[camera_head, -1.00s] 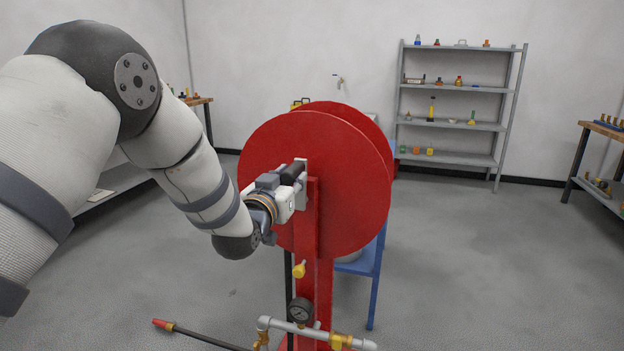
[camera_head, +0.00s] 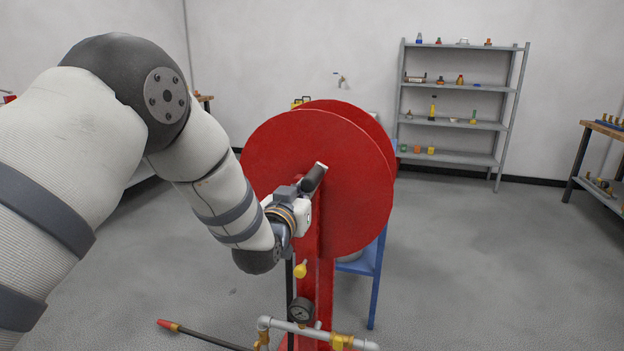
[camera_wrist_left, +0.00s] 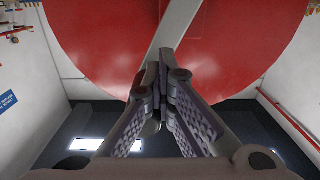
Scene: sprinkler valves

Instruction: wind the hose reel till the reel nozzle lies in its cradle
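The hose reel (camera_head: 355,195) is a large red drum with two discs on a red stand (camera_head: 311,265); its disc also fills the upper wrist view (camera_wrist_left: 95,40). A dark crank handle (camera_head: 314,178) sticks out in front of the disc. My left gripper (camera_head: 309,190) is at this handle. In the left wrist view its fingers (camera_wrist_left: 162,82) are close together at a grey crank bar (camera_wrist_left: 176,28) and look shut on the handle, mostly hidden. The reel nozzle (camera_head: 168,325), with a red tip and brass collar, is at the lower left on a black hose (camera_head: 215,341). I cannot pick out the cradle. My right gripper is not in view.
A pressure gauge (camera_head: 301,310) and grey pipe (camera_head: 290,327) with brass fittings stand low before the reel. A blue stand (camera_head: 377,275) is behind it. A grey shelf (camera_head: 460,123) stands at the back wall, a workbench (camera_head: 603,140) at right. Floor at right is clear.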

